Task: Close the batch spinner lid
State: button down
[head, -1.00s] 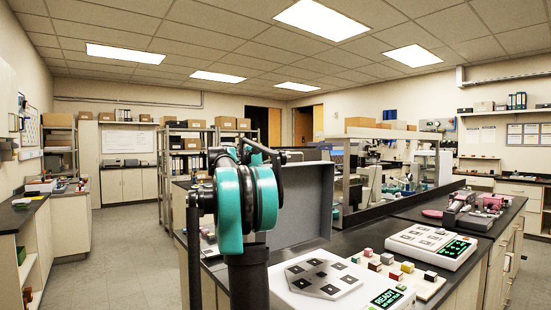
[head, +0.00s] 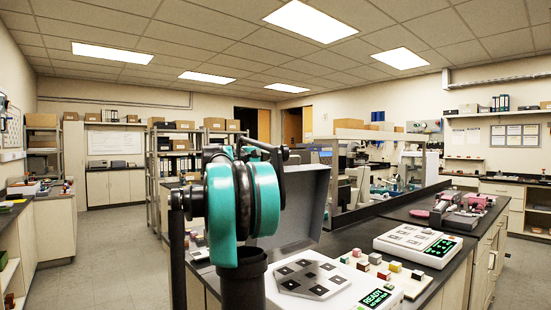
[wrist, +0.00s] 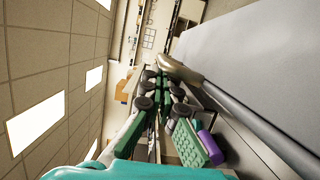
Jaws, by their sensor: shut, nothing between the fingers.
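The batch spinner has a white base (head: 325,300) with a grey hexagonal plate bearing dark square pads and a lit READY display (head: 377,297). Its grey lid (head: 305,205) stands open and upright behind the plate; my teal arm hides its left part. In the wrist view a large grey panel, seemingly the lid (wrist: 255,50), fills the upper right. My gripper (wrist: 155,88) is shut and empty, beside that panel's left edge. In the head view my gripper is hidden behind my arm. A bronze-tipped dark rod lies along the panel's edge; I cannot tell what it belongs to.
Small coloured blocks (head: 372,262) lie on a tray right of the spinner. A second white device (head: 415,245) with a green display stands behind them on the dark bench. A glass partition (head: 385,205) rises behind. The floor at left (head: 110,250) is clear.

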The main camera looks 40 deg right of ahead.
jog(key=s+d+f+m+y, duration=0.1)
jog(key=s+f+m, duration=0.35)
jog(key=s, duration=0.65)
jog(key=s+d+f+m+y, duration=0.1)
jog(key=s+f+m, duration=0.35)
jog(key=s, duration=0.75)
jog(key=s+f+m+t, duration=0.1)
jog(key=s+f, duration=0.2)
jog(key=f, duration=0.5)
jog(key=s+f+m+t, duration=0.1)
jog(key=s+f+m, duration=0.1)
jog(key=f, duration=0.6)
jog(key=s+f+m+t, duration=0.1)
jog(key=s+f, duration=0.3)
jog(key=f, duration=0.4)
jog(key=shift+s+d+f+m+y, duration=0.2)
jog(key=shift+d+f+m+y, duration=0.05)
jog(key=shift+d+m+y, duration=0.05)
jog(key=shift+s+a+f, duration=0.15)
jog(key=shift+a+f, duration=0.05)
jog(key=shift+f, duration=0.25)
